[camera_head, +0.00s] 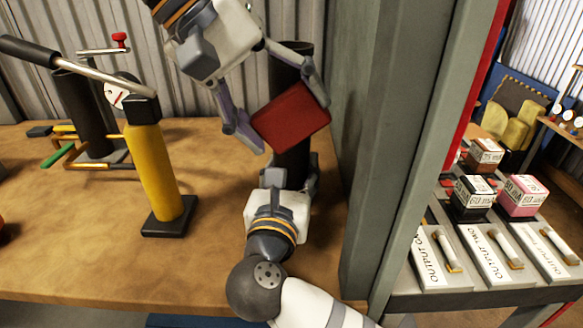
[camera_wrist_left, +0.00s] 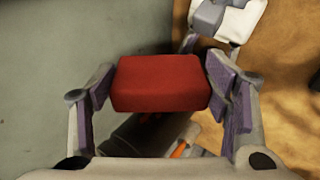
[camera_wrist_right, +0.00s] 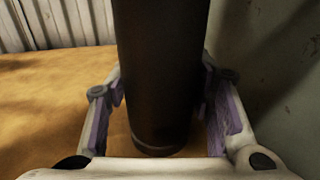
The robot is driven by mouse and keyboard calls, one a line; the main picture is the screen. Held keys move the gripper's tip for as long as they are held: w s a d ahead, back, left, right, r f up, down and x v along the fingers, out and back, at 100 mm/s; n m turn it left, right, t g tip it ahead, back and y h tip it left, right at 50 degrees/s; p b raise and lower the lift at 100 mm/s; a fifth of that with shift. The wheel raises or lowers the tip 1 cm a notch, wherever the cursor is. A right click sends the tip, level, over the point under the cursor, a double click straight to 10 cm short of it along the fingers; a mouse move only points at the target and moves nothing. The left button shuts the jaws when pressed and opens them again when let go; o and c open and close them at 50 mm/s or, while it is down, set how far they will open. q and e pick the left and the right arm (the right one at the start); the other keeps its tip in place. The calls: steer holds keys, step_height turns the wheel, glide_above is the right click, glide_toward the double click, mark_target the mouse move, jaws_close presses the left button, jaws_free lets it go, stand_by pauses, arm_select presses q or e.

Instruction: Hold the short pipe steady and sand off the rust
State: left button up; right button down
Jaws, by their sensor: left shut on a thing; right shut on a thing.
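The short pipe (camera_head: 292,62) is a dark, upright cylinder on the bench, close to the grey post. My right gripper (camera_head: 288,184) is shut around its lower part from the front. In the right wrist view the pipe (camera_wrist_right: 160,70) stands between both fingers, with its base on the bench. My left gripper (camera_head: 285,112) is shut on a red sanding block (camera_head: 290,115), tilted in front of the pipe's middle. The block (camera_wrist_left: 160,82) fills the gap between the fingers in the left wrist view. It hides part of the pipe; I cannot tell whether it touches.
A yellow post tool with a long lever (camera_head: 152,165) stands on the bench (camera_head: 90,235) to the left. Behind it is another dark cylinder (camera_head: 80,110) in a stand. The grey post (camera_head: 400,150) rises close on the right. Labelled cubes (camera_head: 475,197) sit beyond it.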

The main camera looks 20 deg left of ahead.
arm_select(q)
steer(key=shift+w+a, duration=0.15)
steer(key=shift+w, duration=0.35)
steer(key=shift+w+a, duration=0.15)
steer(key=shift+w, duration=0.35)
